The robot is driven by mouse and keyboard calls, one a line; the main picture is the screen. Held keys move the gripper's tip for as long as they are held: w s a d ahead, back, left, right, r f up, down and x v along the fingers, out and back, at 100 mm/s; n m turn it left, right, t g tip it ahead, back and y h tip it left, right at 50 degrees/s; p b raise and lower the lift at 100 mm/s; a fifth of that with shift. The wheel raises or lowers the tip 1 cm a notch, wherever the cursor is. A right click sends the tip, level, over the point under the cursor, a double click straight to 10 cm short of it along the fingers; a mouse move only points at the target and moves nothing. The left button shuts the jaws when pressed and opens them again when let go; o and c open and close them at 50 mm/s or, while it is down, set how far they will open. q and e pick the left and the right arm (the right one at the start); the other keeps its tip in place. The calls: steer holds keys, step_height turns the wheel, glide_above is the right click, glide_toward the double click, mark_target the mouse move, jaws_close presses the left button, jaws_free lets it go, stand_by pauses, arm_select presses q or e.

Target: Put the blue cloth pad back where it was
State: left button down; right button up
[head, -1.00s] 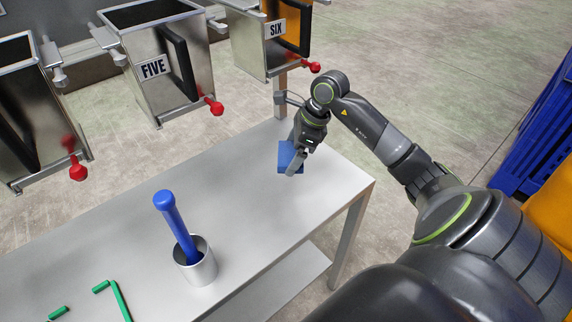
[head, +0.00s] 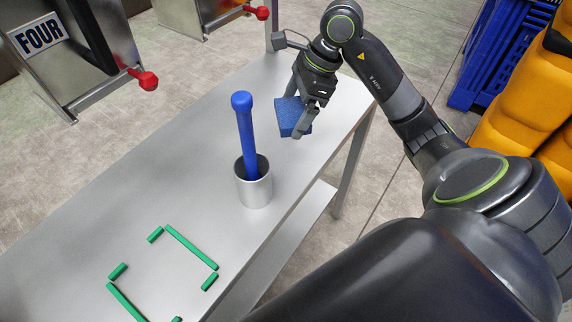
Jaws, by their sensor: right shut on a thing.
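The blue cloth pad (head: 290,115) is a small blue block in the head view, over the far part of the grey metal table (head: 120,190). My right gripper (head: 305,118) is shut on it, with the fingers pointing down. I cannot tell exactly how high the pad is above the table. Green corner strips (head: 191,247) on the near left part of the table mark out a rectangle with bare table inside. My left gripper is not in view.
A metal cup (head: 254,186) holding a blue-handled tool (head: 243,125) stands between the pad and the green marks. Metal bins with red knobs (head: 148,81) hang beyond the table; one is labelled FOUR (head: 38,36). Blue crates (head: 490,60) and orange-yellow bins (head: 515,120) stand at right.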

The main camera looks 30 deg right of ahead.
steer(key=shift+s+a+f, duration=0.1)
steer(key=shift+s+f, duration=0.05)
steer(key=shift+s, duration=0.1)
glide_above(290, 154)
steer(key=d, duration=0.1)
steer(key=f, duration=0.5)
steer(key=shift+s+d+f, duration=0.15)
steer(key=shift+s+f, duration=0.05)
steer(key=shift+s, duration=0.1)
steer(key=shift+f, duration=0.6)
step_height(290, 154, down, 3)
steer(key=shift+f, duration=0.25)
steer(key=o, duration=0.5)
steer(key=shift+o, duration=0.9)
steer(key=shift+r+p, duration=0.3)
steer(key=v, duration=0.3)
steer(key=shift+d+r, duration=0.2)
steer(key=shift+r, duration=0.1)
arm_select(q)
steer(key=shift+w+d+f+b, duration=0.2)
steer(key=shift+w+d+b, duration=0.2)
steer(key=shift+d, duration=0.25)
arm_select(e)
steer(key=v, duration=0.8)
